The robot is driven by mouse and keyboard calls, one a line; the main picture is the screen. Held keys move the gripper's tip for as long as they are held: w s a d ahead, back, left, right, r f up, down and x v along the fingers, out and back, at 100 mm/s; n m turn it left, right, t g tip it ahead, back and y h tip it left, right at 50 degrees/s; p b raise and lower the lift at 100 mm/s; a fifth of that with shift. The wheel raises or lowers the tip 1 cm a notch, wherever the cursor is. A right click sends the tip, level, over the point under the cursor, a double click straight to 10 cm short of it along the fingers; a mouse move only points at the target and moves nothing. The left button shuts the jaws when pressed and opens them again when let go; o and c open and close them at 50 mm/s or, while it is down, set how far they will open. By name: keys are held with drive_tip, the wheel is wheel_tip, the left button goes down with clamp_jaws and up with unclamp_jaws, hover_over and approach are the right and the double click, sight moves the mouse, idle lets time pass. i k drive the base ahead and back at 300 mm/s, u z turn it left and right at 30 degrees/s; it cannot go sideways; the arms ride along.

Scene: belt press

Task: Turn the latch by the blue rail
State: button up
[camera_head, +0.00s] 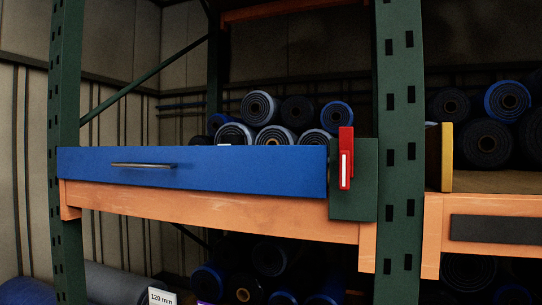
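The blue rail (240,169) is a wide blue front panel on the shelf, with a thin dark bar handle (143,165) on its left half. The latch (346,158) is a red upright piece with a white strip on its face. It sits on a dark green plate (365,185) at the right end of the blue rail. The latch stands vertical, its top above the upper edge of the rail. My gripper is not in view.
Green rack posts stand left (66,120) and right (400,130). An orange beam (215,207) runs under the blue rail. Rolled mats (258,108) are stacked behind it. A yellow board (446,155) stands right of the right post. Nothing visible blocks the latch's front.

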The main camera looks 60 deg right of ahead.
sight(346, 133)
drive_tip(key=z, duration=1.75)
drive_tip(key=k, duration=1.75)
drive_tip(key=z, duration=0.35)
drive_tip(key=i, duration=1)
